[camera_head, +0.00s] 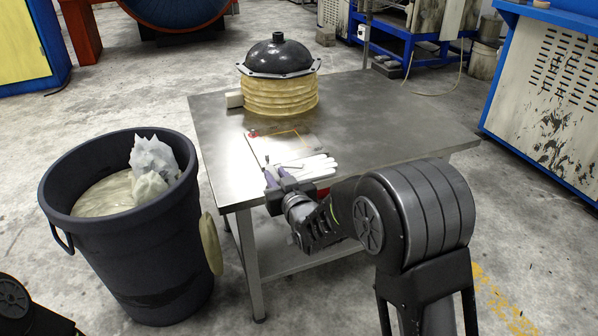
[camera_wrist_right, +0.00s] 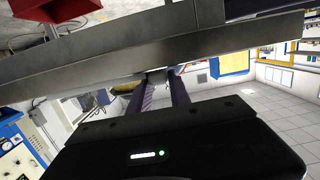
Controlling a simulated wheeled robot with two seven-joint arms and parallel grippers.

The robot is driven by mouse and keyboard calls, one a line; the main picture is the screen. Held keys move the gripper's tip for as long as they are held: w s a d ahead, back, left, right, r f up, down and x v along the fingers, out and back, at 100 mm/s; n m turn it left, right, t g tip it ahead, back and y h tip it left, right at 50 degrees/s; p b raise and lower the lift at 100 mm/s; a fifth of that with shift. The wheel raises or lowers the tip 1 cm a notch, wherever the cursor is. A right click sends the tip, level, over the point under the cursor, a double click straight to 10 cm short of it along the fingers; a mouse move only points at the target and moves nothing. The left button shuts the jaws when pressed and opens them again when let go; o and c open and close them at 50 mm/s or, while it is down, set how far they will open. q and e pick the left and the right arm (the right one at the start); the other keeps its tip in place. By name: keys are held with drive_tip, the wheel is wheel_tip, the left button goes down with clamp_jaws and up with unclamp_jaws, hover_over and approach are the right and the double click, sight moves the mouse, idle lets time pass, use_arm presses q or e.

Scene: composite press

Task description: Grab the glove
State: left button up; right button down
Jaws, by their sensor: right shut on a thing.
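A white glove (camera_head: 312,166) lies on the metal table (camera_head: 385,130) by its front edge, its fingers spread to the right. My right gripper (camera_head: 278,174) is at the table's front edge, at the glove's left end. It is shut on the glove there. In the right wrist view the two fingers (camera_wrist_right: 160,77) reach up to the underside of the table edge (camera_wrist_right: 225,35), with a pale bit between them. The hold itself is partly hidden by the fingers. My left gripper is out of view.
A flat panel (camera_head: 270,143) lies beside the glove. A black dome on a ribbed yellowish stack (camera_head: 280,95) stands at the table's back. A dark bin (camera_head: 140,250) with crumpled plastic stands left of the table. The table's right side is clear.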

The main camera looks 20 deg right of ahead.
idle(0.3)
wheel_tip(320, 180, up, 10)
drive_tip(key=p, duration=0.2)
drive_tip(key=shift+p, duration=0.35)
idle(0.5)
